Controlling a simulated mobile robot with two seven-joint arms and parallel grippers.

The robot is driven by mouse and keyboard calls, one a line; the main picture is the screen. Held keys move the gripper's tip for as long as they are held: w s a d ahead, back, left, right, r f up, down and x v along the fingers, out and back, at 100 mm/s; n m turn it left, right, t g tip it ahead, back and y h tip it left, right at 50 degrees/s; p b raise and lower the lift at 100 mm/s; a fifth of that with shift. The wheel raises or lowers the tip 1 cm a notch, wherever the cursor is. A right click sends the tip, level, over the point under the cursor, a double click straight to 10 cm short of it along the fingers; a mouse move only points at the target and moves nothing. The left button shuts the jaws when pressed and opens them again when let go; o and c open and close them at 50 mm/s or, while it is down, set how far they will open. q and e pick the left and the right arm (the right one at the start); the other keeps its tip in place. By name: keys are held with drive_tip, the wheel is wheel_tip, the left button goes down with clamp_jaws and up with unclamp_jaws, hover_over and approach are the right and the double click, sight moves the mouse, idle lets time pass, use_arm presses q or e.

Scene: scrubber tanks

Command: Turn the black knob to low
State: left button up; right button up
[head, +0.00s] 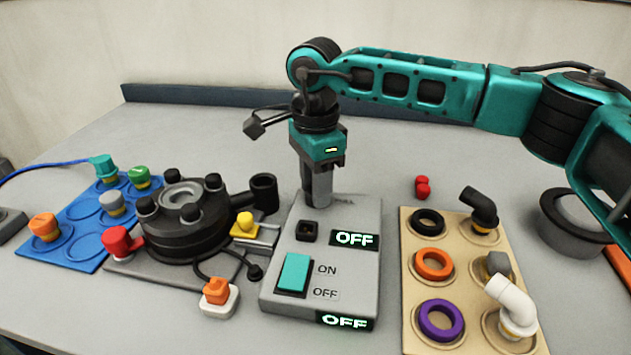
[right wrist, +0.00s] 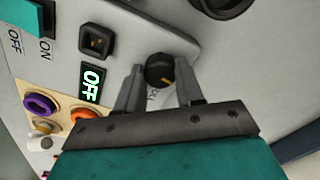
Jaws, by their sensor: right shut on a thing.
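The black knob (right wrist: 159,70) is on the grey control box (head: 333,285), near the box's far edge. In the right wrist view it sits between the two grey fingers and shows a small yellowish mark. The printing beside it is partly covered, so I cannot read its setting. In the head view the fingers hide the knob. My right gripper (head: 317,195) points straight down and is shut on the knob; its fingers also show in the right wrist view (right wrist: 159,66). Two displays on the box read OFF (head: 355,239). My left gripper is not in view.
The box also carries a teal rocker switch (head: 294,272) and a black socket (head: 308,231). A tan board (head: 455,270) with rings and elbow pipes lies to the right. A black round device (head: 185,225) and blue tray (head: 75,225) lie left. Small red piece (head: 423,188) lies behind the board.

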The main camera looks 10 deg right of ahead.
drive_tip(key=shift+n, duration=0.9)
drive_tip(key=o, duration=1)
drive_tip(key=shift+o, duration=0.2)
wheel_tip(320, 180, up, 13)
drive_tip(key=p, duration=0.1)
drive_tip(key=shift+p, duration=0.3)
